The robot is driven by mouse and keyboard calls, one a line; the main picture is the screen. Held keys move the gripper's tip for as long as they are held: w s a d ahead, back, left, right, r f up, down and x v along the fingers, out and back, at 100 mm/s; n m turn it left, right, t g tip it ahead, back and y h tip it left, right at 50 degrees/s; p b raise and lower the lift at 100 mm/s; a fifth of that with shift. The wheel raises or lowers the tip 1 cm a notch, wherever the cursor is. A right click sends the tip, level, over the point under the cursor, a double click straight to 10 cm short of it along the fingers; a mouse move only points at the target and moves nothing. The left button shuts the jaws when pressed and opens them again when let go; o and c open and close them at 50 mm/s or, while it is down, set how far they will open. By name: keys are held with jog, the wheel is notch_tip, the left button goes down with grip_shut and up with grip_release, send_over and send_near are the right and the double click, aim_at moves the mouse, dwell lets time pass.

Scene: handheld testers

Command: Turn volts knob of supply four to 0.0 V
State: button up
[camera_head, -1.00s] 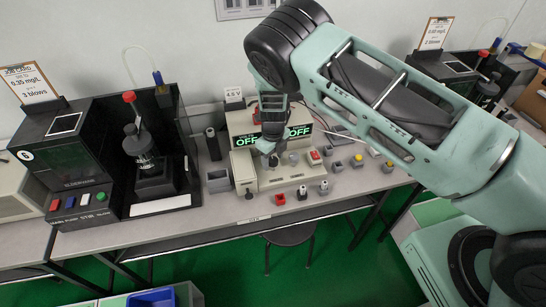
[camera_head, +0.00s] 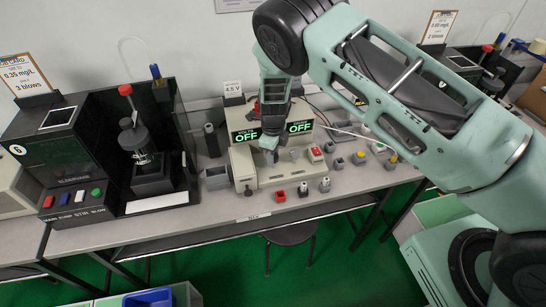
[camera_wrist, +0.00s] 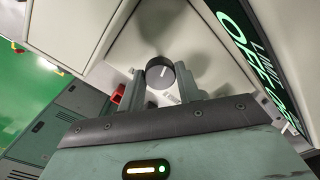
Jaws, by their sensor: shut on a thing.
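The cream power supply (camera_head: 283,177) stands on the bench in the head view. Its dark displays (camera_head: 299,128) show green OFF readings, and one also shows at the right of the wrist view (camera_wrist: 258,58). The round dark volts knob (camera_wrist: 160,72) has a white pointer line in the wrist view. My gripper (camera_wrist: 160,84) is shut on this knob, with one finger on each side. In the head view my gripper (camera_head: 269,155) reaches down onto the supply's front and hides the knob. I cannot read a supply number.
A black tester (camera_head: 62,160) is to the left. A red block (camera_head: 280,196) and grey switch blocks (camera_head: 324,184) lie in front; a red-topped block (camera_head: 316,154) is to the right.

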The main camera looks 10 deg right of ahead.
jog(key=n+b, duration=0.2)
jog(key=n, duration=0.2)
jog(key=shift+f+n, duration=0.15)
jog(key=shift+n, duration=0.15)
jog(key=n+b, duration=0.2)
jog(key=n, duration=0.1)
jog(key=shift+n, duration=0.4)
jog(key=n+b, duration=0.2)
jog(key=n, duration=0.2)
jog(key=n+b, duration=0.1)
jog(key=n, duration=0.3)
jog(key=n+b, duration=0.1)
jog(key=n, duration=0.3)
jog(key=shift+n, duration=0.3)
jog(key=n+b, duration=0.1)
jog(key=n, duration=0.2)
jog(key=shift+n, duration=0.3)
jog(key=n, duration=0.3)
jog(key=shift+n+b, duration=0.3)
jog(key=shift+b, duration=0.1)
jog(key=shift+r+n, duration=0.2)
jog(key=shift+n, duration=1.6)
jog(key=shift+w, duration=0.1)
